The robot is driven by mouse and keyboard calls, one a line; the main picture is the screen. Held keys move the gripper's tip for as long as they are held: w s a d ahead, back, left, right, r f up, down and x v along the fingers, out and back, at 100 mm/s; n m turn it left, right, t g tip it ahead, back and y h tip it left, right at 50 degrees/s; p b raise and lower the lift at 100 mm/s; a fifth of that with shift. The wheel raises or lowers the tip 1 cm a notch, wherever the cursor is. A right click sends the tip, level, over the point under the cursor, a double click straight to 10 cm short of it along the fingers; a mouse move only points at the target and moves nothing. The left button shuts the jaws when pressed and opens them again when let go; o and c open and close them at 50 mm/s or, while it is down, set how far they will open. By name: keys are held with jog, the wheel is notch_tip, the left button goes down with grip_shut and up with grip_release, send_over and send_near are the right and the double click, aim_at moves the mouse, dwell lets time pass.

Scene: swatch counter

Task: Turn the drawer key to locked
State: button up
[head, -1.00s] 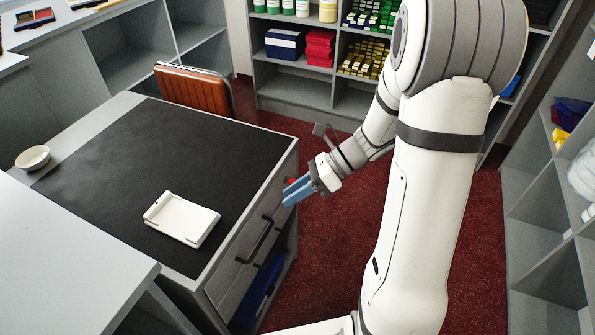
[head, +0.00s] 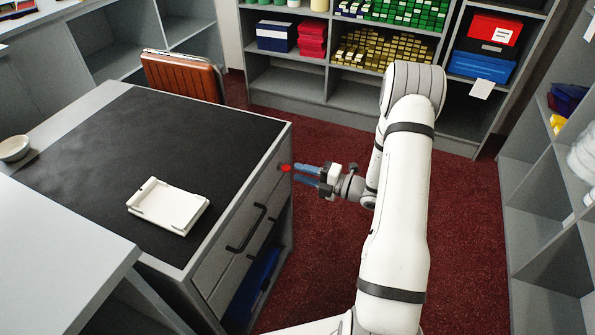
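A small red key (head: 285,167) sits on the front face of the desk's top drawer (head: 272,195), near the far corner. It is too small to tell which way it is turned. My gripper (head: 297,173) is just to the right of the key, with its two blue fingers pointing at the drawer front. The fingers show a gap between them and nothing in it. They appear apart from the key.
The desk's black top (head: 185,130) carries a white tray (head: 168,206). Dark handles (head: 246,230) stick out from the drawer fronts. A brown chair (head: 183,76) stands behind the desk. Red carpet (head: 325,235) lies clear beside the drawers.

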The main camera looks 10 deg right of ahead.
jog(key=shift+x, duration=1.6)
jog(key=shift+c, duration=0.2)
grip_shut()
